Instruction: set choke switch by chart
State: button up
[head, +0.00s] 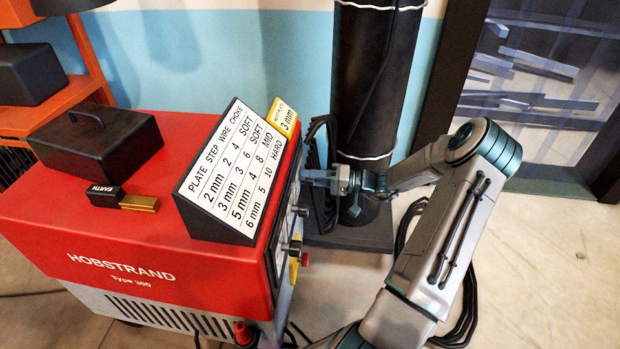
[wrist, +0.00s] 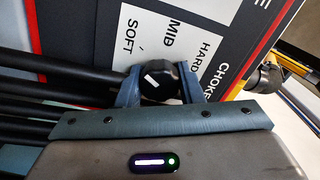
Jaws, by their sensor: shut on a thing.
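The choke switch is a black round knob (wrist: 158,84) with a white pointer line, on a panel labelled SOFT, MID, HARD and CHOKE (wrist: 228,82). The pointer slants up and left, roughly towards SOFT; its exact setting is hard to tell. My gripper (wrist: 160,90) is shut on the knob, one finger each side. In the head view my gripper (head: 312,178) is at the machine's right-hand panel; the knob is hidden there. The chart (head: 236,165) reads: 2 mm SOFT, 3 mm SOFT, 5 mm MID, 6 mm HARD. A yellow tag (head: 284,116) reads 3 mm.
The chart stands on the red machine (head: 130,240), beside a black box (head: 95,145) and an EARTH-marked clamp (head: 120,199). Other knobs (head: 295,247) project from the panel below my gripper. A dark cylinder (head: 370,90) stands close behind my gripper.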

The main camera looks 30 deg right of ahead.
jog(key=shift+w+d, duration=0.1)
jog(key=shift+d, duration=0.1)
jog(key=o, duration=1)
jog(key=shift+c, duration=0.2)
jog(key=shift+a, duration=0.1)
jog(key=p+v, duration=0.3)
jog(key=v, duration=1.1)
jog(key=shift+a, duration=0.15)
